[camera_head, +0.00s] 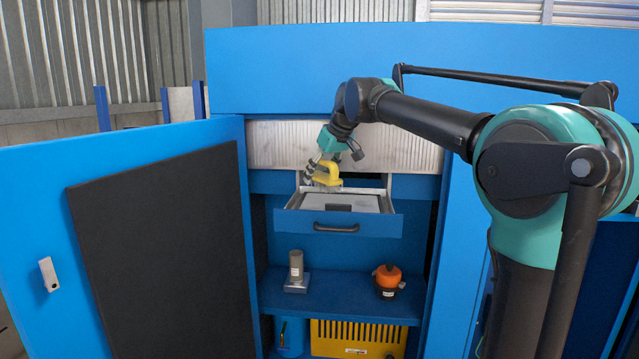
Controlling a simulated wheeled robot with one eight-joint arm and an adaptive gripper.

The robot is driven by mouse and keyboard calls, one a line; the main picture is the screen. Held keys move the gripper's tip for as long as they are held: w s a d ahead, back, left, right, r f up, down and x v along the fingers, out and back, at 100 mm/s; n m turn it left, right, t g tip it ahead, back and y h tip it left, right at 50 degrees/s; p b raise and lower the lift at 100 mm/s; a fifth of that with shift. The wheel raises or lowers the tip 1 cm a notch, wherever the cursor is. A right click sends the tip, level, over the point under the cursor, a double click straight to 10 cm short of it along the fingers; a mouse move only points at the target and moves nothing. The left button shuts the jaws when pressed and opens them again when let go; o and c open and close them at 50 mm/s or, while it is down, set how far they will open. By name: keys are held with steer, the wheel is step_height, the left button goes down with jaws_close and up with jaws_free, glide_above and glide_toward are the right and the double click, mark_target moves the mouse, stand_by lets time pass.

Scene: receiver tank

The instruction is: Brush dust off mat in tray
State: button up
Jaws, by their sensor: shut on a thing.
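A blue drawer-like tray (377,227) is pulled out of the blue cabinet, with a black handle on its front. A light grey mat (366,201) lies inside it, with a small dark patch near the front edge. I cannot make out dust at this size. My gripper (318,172) is over the back left of the tray. It is shut on a yellow-handled brush (328,173). The brush is low over the mat's back left part; I cannot tell whether its underside touches the mat.
The cabinet's blue door (40,200) with a black inner panel stands open on the left. The shelf (335,291) below the tray holds a grey cylinder (296,268) on a base and an orange-topped black item (388,277). A yellow slotted box (357,338) sits underneath.

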steer(key=shift+r, duration=0.3)
steer(key=shift+r, duration=0.1)
steer(key=shift+r, duration=1.4)
